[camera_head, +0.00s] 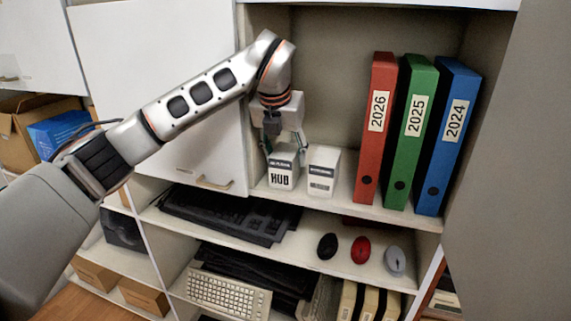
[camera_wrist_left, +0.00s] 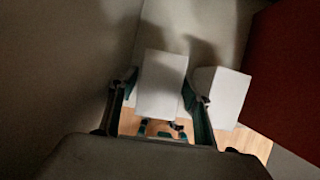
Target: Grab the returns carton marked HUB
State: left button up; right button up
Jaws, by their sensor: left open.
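The carton marked HUB (camera_head: 283,173) is a small white box standing on the upper shelf, its label facing out. My left gripper (camera_head: 284,150) reaches down over it from above. In the left wrist view the carton (camera_wrist_left: 161,85) stands between the two open fingers of the gripper (camera_wrist_left: 158,100). I cannot tell whether the fingers touch its sides. A second white carton (camera_head: 322,171) stands just right of it, its label too small to read. It also shows in the left wrist view (camera_wrist_left: 228,95), close beside the right finger. My right gripper is out of view.
Red (camera_head: 375,130), green (camera_head: 412,135) and blue (camera_head: 447,140) binders stand to the right on the same shelf. A white cabinet door (camera_head: 160,60) is at the left. The shelf below holds black keyboards (camera_head: 225,215) and several mice (camera_head: 360,249).

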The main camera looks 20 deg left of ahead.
pick_arm(q)
jog(key=shift+f, duration=0.1)
jog(key=c, duration=1)
jog(key=shift+c, duration=0.2)
